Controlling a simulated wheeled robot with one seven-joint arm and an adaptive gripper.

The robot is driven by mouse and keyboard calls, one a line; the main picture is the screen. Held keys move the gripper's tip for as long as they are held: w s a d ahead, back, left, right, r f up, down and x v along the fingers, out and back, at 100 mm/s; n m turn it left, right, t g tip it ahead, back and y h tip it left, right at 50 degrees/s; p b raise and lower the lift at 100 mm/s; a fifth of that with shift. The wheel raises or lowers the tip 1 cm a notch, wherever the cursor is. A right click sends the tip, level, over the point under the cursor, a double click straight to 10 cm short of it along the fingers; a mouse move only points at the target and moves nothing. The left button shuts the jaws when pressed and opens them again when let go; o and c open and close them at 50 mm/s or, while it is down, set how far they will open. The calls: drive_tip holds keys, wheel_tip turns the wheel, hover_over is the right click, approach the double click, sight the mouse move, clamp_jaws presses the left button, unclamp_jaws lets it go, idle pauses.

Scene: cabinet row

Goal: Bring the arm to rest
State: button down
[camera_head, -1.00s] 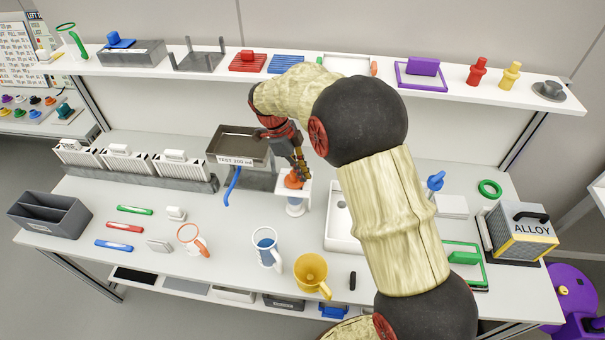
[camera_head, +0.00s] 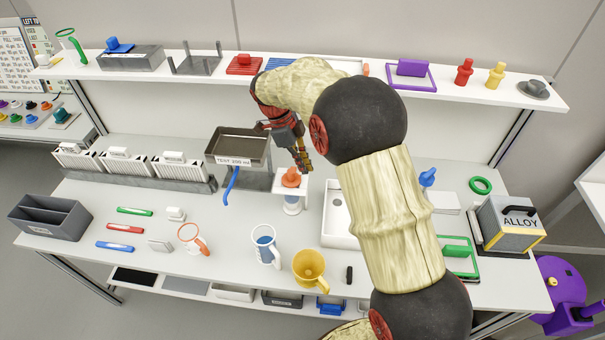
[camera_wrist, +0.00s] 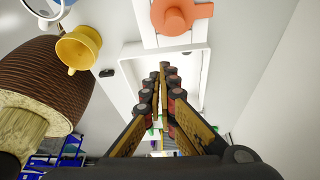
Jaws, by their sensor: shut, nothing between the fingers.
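My gripper (camera_head: 305,163) is shut and empty in the head view. Its fingertips hang in the air above and just right of an orange knobbed piece (camera_head: 291,178). That piece sits on top of a white stand (camera_head: 292,205) on the bench. In the wrist view my gripper (camera_wrist: 165,70) has its two fingers converging with nothing between them, and the orange piece (camera_wrist: 178,16) shows beyond the tips at the top, apart from them. My arm arches over the bench from the lower right and hides part of the white tray.
A white tray (camera_head: 335,230) lies right of the stand. A grey tray labelled TEST 200 ml (camera_head: 240,140) stands left of the gripper. A shelf (camera_head: 150,72) with several items runs behind. An ALLOY box (camera_head: 515,225) is at right.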

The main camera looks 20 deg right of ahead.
wheel_tip(320, 180, up, 5)
drive_tip(key=w+a+n, duration=0.1)
drive_tip(key=w+n, duration=0.1)
drive_tip(key=n, duration=0.1)
drive_tip(key=s+a+f+n, duration=0.1)
drive_tip(key=s+f+n, duration=0.2)
drive_tip(key=n, duration=0.4)
drive_tip(key=s+r+n+t+y, duration=0.1)
drive_tip(key=s+r+n, duration=0.3)
drive_tip(key=s, duration=0.6)
drive_tip(key=s+a+r+n+t+y, duration=0.1)
drive_tip(key=s+r+n+t, duration=0.3)
drive_tip(key=s, duration=0.6)
drive_tip(key=s+r+n+t+y, duration=0.1)
drive_tip(key=s+r+n+t, duration=0.1)
drive_tip(key=s+r+n, duration=0.4)
drive_tip(key=s+p, duration=0.1)
drive_tip(key=s, duration=0.3)
drive_tip(key=shift+a+r+t, duration=0.15)
drive_tip(key=shift+r+t, duration=0.2)
drive_tip(key=shift+t, duration=0.05)
